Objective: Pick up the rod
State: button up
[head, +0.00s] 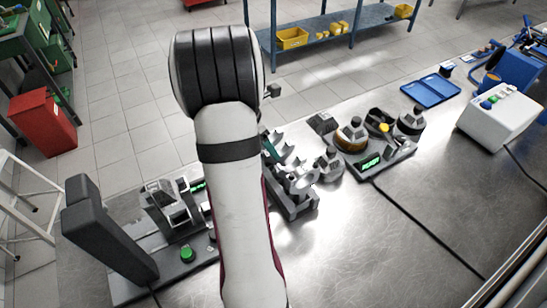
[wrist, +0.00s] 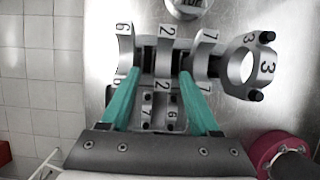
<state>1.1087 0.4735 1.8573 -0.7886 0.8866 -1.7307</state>
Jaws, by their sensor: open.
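In the wrist view, a metal ring-shaped part marked 3, which looks like the rod (wrist: 229,65), lies right of my gripper, with dark bolt ends around its ring. My gripper (wrist: 159,76) has two teal fingers, open and apart, above a rack (wrist: 160,100) of curved metal pieces marked 6, 2 and 7. The fingers point between these pieces; I cannot tell whether they touch. Nothing is clearly held. In the head view, my arm hides most of the gripper, and the rack (head: 292,192) shows just right of the arm.
A fixture with a green button (head: 187,254) stands left of my arm. A station with round parts and a green display (head: 370,163) stands right, beyond it a blue tray (head: 430,90) and a white box (head: 500,115).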

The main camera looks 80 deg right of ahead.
jog(key=x, duration=0.7)
jog(key=shift+s+a+f, duration=0.1)
jog(key=shift+s+a, duration=0.05)
grip_shut()
dwell(1.1)
